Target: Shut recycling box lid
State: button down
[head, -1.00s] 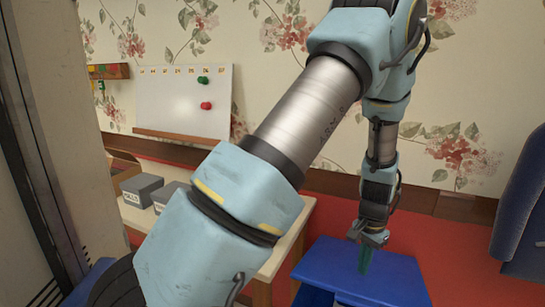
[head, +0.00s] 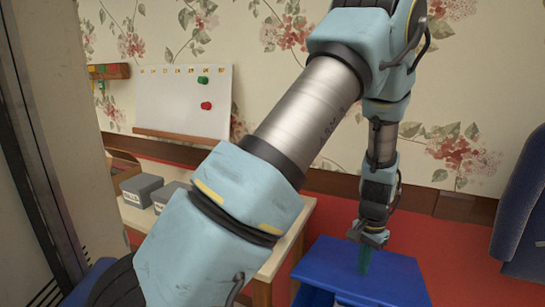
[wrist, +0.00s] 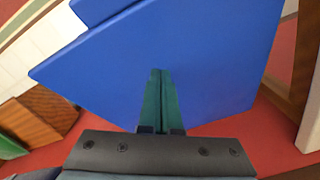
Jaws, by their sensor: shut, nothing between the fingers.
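In the wrist view the closed fingertips (wrist: 161,73) lie over the lid's face. They look very close to it, but I cannot tell whether they touch. A small part of the box shows below the lid's front edge in the head view; most of it is out of frame.
A wooden table (head: 285,240) with grey boxes (head: 142,189) stands left of the blue lid, partly behind my arm. A dark blue padded piece (head: 525,215) is at the right edge.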

notch_tip(320, 180, down, 11)
jog(key=b, duration=0.7)
dwell(1.3)
dwell(0.4)
jog(key=shift+r+p, duration=5.3)
jog(key=shift+r, duration=1.75)
